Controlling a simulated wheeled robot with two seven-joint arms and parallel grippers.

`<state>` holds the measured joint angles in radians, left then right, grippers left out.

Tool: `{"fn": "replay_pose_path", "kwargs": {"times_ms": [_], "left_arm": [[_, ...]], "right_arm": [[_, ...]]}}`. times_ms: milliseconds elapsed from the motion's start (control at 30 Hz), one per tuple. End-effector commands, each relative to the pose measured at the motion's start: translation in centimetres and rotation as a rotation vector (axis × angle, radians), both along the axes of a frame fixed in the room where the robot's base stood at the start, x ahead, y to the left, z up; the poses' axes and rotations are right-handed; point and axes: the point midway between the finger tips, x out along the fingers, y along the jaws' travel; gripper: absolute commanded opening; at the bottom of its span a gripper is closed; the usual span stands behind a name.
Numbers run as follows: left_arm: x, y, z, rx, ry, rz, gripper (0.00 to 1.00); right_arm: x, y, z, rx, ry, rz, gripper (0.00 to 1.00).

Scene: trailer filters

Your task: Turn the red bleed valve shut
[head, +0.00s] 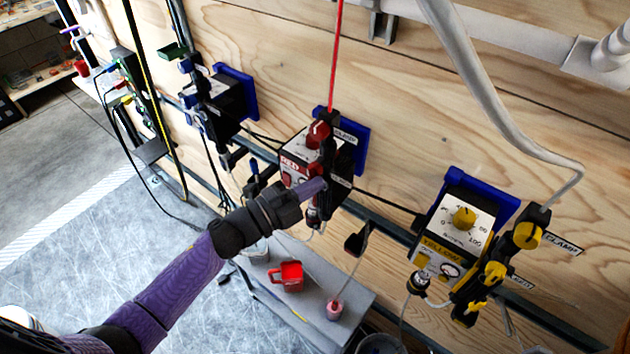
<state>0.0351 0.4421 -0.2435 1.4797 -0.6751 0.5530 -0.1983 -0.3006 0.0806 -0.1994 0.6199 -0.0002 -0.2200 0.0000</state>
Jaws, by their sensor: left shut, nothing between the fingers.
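The red-marked filter unit (293,159) hangs on the wooden wall in the middle of the view. A red knob (318,132) sits at its upper right, beside a clamp label (345,138). A smaller red part (314,169) sits lower on the same side, just above my gripper; it looks like the bleed valve, but its handle angle is hard to tell. My left gripper (318,187) is shut and empty, its tip at the unit's lower right, close to this part. Whether they touch is unclear. The arm hides the unit's lower part. My right gripper is not in view.
A yellow-marked unit (455,235) hangs to the right, a blue-marked one (222,101) to the left. A red line (337,55) and a white hose (480,100) hang nearby.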

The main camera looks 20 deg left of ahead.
Motion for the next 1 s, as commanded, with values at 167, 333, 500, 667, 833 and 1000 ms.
{"fn": "replay_pose_path", "kwargs": {"times_ms": [167, 333, 500, 667, 833, 1000], "left_arm": [[0.28, 0.55, 0.13, 0.122, -0.044, 0.012, 0.00], [0.34, 0.66, 0.10, 0.208, -0.077, 0.014, 0.00], [0.37, 0.75, 0.05, 0.266, -0.097, 0.014, 0.00], [0.40, 0.78, 0.02, 0.292, -0.107, 0.014, 0.00], [0.41, 0.79, -0.01, 0.301, -0.110, 0.014, 0.00], [0.41, 0.80, -0.02, 0.301, -0.110, 0.014, 0.00]], "right_arm": [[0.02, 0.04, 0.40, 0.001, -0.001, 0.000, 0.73], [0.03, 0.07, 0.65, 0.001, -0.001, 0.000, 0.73], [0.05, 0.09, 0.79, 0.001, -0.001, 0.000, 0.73], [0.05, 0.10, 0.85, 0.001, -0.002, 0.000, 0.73], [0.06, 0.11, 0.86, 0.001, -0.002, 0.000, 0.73], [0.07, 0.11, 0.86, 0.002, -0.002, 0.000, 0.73]]}}
